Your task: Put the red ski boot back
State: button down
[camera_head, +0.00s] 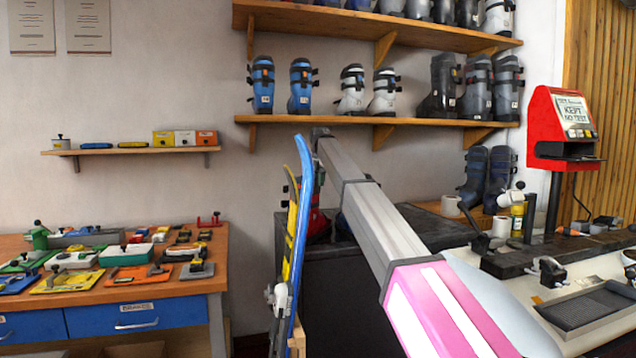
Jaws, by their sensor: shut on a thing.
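A red boot (318,222) shows in part in the head view, low in the middle, between the skis and my arm. It appears to be at the top of a dark cabinet (340,290); I cannot tell whether it rests there. Much of it is hidden. My arm reaches from the lower right up to the middle of the view, and its far end is near the lower boot shelf. My gripper's fingers cannot be made out, and what they hold is hidden.
Upright blue and yellow skis (297,235) stand close left of my arm. The lower boot shelf (350,121) holds blue, white and dark boots, with gaps between pairs. A cluttered workbench (215,275) is at left; a red sign machine (545,115) and bench stand at right.

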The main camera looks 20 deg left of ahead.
jog(key=c, duration=1.1)
grip_release()
jog(key=shift+f, duration=0.1)
jog(key=shift+o, duration=0.2)
notch_tip(320, 180, up, 12)
jog(key=shift+d, duration=0.3)
jog(key=shift+s, duration=0.15)
